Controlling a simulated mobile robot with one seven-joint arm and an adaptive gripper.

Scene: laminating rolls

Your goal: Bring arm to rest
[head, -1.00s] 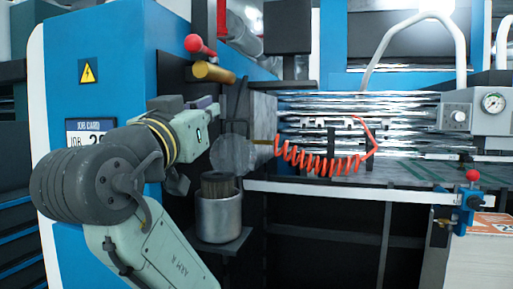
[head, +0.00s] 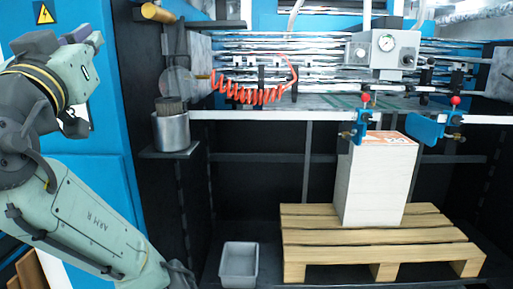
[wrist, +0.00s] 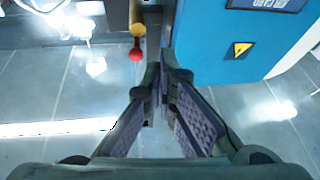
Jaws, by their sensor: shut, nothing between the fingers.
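My gripper (wrist: 163,72) is shut and empty in the wrist view, its purple-padded fingers meeting at the tips above a grey tiled floor. In the head view my arm is bent at the left edge, in front of the blue machine cabinet (head: 102,100). The purple-grey finger parts show at the upper left. The gripper appears clear of the machine and touches nothing that I can see. In the wrist view the blue cabinet (wrist: 215,60) is to the right of the fingers, and a red ball-ended lever (wrist: 135,54) is just left of the tips.
A metal pot with a brush (head: 171,131) stands on a small shelf right of my arm. A red coiled hose (head: 245,92) hangs at the rollers. A white paper stack (head: 372,185) stands on a wooden pallet (head: 380,236). A grey bin (head: 238,262) is beside the pallet.

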